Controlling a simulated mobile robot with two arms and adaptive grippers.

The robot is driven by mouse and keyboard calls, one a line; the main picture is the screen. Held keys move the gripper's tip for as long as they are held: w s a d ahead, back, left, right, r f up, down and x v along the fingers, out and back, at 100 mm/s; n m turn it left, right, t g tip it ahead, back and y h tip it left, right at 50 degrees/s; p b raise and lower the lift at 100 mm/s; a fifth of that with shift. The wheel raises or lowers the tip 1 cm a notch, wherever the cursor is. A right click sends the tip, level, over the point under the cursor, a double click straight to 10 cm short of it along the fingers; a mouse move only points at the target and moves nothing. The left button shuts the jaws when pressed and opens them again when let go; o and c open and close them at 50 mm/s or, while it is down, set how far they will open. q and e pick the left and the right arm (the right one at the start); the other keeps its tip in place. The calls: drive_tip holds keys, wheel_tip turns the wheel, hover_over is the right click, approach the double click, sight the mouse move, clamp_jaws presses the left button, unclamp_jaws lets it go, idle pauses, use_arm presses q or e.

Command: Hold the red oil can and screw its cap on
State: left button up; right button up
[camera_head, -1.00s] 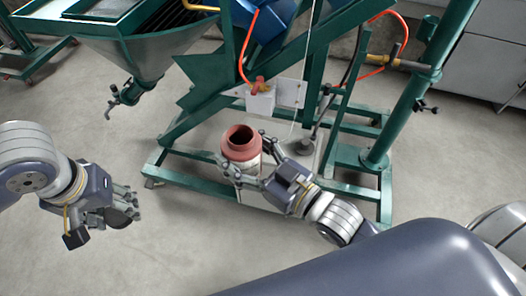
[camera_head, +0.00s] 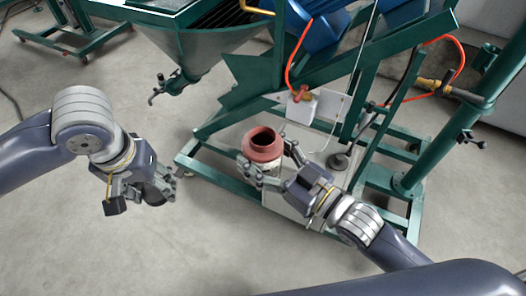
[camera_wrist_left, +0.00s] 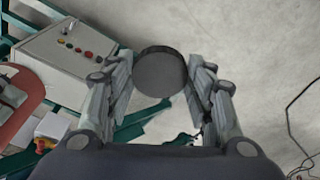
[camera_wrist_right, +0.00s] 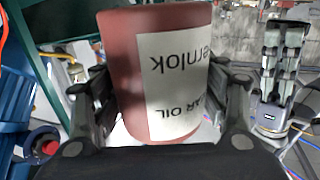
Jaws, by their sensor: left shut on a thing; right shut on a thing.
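The red oil can (camera_head: 264,146) is upright with an open dark mouth on top, in the head view. My right gripper (camera_head: 268,172) is shut around its body from the right. In the right wrist view the can (camera_wrist_right: 125,75) with its white label fills the space between the fingers. My left gripper (camera_head: 165,187) is to the left of the can and apart from it. In the left wrist view the dark round cap (camera_wrist_left: 160,72) is held between its fingertips.
A green steel frame (camera_head: 225,181) with a hopper (camera_head: 185,52) stands behind the can. A white box with a red knob (camera_head: 301,105) is just beyond it. A control panel (camera_wrist_left: 75,50) shows in the left wrist view.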

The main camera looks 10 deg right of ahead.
use_arm(q)
drive_tip(key=w+d+r+m+h, duration=0.1)
drive_tip(key=w+d+r+m, duration=0.25)
drive_tip(key=d, duration=0.25)
drive_tip(key=w+d+r+m, duration=0.2)
drive_tip(key=d+r+m, duration=0.1)
drive_tip(key=d+r, duration=0.3)
use_arm(e)
drive_tip(key=shift+d, duration=0.1)
use_arm(q)
wheel_tip(320, 180, up, 6)
drive_tip(key=m+g, duration=0.1)
drive_tip(key=m, duration=0.4)
hover_over(262, 136)
drive_tip(key=shift+h, duration=0.3)
use_arm(e)
drive_tip(key=shift+r, duration=0.1)
use_arm(q)
drive_tip(key=shift+f, duration=0.1)
drive_tip(key=shift+f, duration=1.85)
drive_tip(key=shift+s+a, duration=0.1)
drive_tip(key=shift+a, duration=0.05)
drive_tip(key=shift+f, duration=0.85)
drive_tip(key=shift+f, duration=0.55)
